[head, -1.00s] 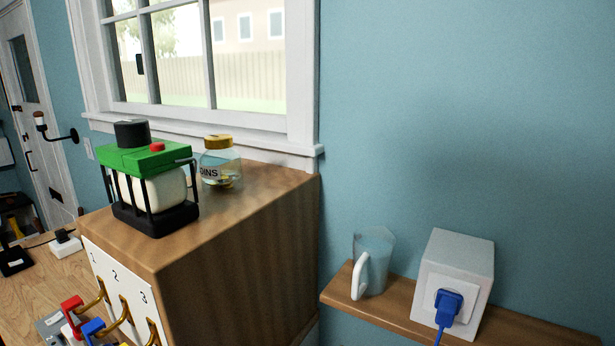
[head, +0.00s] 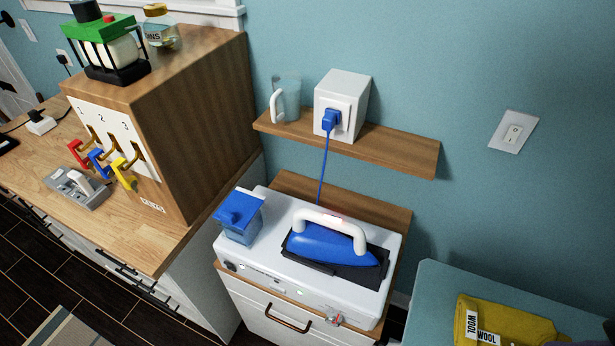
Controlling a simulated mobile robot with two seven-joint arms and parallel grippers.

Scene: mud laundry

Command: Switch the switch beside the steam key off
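A white steam iron station (head: 345,305) stands on a wooden-topped cabinet, with a blue iron (head: 325,247) with a white handle resting on its dark plate. On its front face, near the right corner, is a small grey and red part (head: 335,320) that may be the steam key. To its left on the same face are small marks and a small greenish light (head: 300,292); a switch there is too small to make out. A white rocker wall switch (head: 514,132) is on the blue wall at right; its state cannot be told. Neither gripper is in view.
A blue tank (head: 240,218) sits at the station's left end. A blue cord runs up to a plug (head: 331,120) in the white outlet box on a shelf (head: 400,148). Left is a wooden key cabinet (head: 200,120); right is a teal surface (head: 440,285) with yellow wool cloth (head: 500,325).

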